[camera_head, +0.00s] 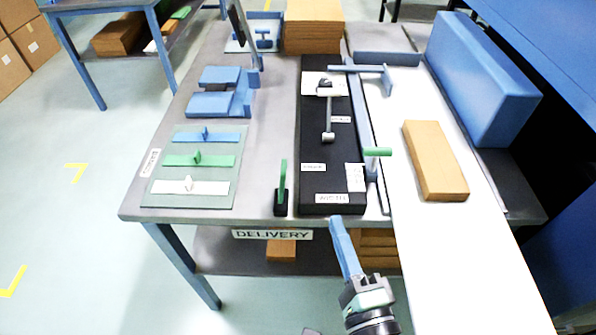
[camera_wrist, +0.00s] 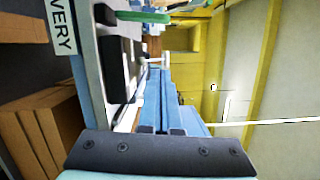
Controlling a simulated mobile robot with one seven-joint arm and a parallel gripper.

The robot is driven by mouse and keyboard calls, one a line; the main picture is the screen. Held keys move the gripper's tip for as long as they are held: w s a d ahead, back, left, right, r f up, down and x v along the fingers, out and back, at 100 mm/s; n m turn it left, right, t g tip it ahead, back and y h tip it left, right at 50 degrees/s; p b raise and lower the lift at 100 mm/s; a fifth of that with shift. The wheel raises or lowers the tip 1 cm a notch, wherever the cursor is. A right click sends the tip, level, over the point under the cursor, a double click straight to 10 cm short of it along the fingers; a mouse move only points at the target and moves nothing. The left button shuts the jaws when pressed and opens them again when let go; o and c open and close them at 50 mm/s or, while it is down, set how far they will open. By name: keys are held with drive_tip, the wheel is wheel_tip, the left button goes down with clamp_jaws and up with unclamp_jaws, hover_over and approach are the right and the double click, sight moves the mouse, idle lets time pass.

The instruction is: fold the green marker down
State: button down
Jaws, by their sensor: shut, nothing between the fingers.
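The green marker (camera_head: 283,176) is a thin upright green flag on a small black base (camera_head: 281,203) at the table's front edge, above the DELIVERY label. It stands upright. In the wrist view, which is turned on its side, the green marker (camera_wrist: 143,16) juts to the right from its dark base. My gripper (camera_head: 336,222) has long blue fingers and is at the table's front edge, to the right of the marker and apart from it. The fingers (camera_wrist: 154,74) are together and empty in the wrist view.
A black board (camera_head: 313,178) with a WIDTH label lies right of the marker. Beside it are a green-tipped handle (camera_head: 377,152) and white paper (camera_head: 440,240) bearing a tan block (camera_head: 435,160). A mat (camera_head: 160,190) with coloured bars lies left. The tabletop between mat and marker is clear.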

sight(282, 181)
drive_tip(key=shift+w, duration=0.1)
drive_tip(key=w+a+p, duration=0.2)
drive_tip(key=w+a, duration=0.4)
drive_tip(key=w, duration=0.3)
drive_tip(key=shift+w+a+r+p, duration=0.25)
drive_tip(key=shift+w+r+p, duration=0.05)
drive_tip(key=shift+r+p, duration=0.05)
drive_tip(key=shift+a+r, duration=0.1)
drive_tip(key=shift+a+n+p, duration=0.15)
drive_tip(key=shift+n+p, duration=0.15)
drive_tip(key=shift+n, duration=0.1)
